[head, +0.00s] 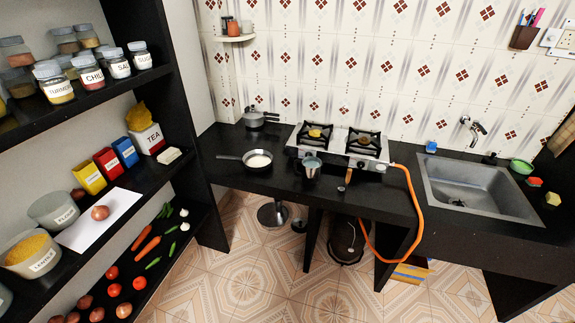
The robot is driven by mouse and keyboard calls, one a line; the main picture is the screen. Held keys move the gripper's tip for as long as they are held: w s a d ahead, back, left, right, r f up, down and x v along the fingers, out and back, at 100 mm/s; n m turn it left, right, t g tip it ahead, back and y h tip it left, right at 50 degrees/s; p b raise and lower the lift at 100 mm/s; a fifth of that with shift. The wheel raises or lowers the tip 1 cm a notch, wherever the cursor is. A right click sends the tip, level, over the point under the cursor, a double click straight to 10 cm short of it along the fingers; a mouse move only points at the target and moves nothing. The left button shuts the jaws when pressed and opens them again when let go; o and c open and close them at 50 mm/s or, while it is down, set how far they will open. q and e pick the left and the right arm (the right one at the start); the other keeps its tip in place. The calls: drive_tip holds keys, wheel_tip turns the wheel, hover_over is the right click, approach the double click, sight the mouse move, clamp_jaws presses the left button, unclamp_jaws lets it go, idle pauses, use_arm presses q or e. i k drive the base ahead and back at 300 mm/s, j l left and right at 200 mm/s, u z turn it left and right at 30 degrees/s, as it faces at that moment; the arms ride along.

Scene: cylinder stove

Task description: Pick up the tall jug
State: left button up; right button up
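A steel jug-like vessel (311,170) stands upright on the black counter (240,180), close to the counter's front edge and just in front of the stove (342,148). It is the only jug-like thing that I can make out, and a pale surface shows at its open top. It is small in this view, so I cannot tell its handle clearly. Neither of my grippers is in view.
A pan (257,160) with pale contents lies left of the jug, and a lidded cooker (254,118) stands behind it. An orange hose (411,195) hangs over the counter's front. A sink (477,187) is at right. Black shelves (110,95) with jars stand at left.

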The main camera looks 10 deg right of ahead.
sight(307, 171)
drive_tip(key=i+l+u, duration=0.7)
drive_tip(key=i+j, duration=0.05)
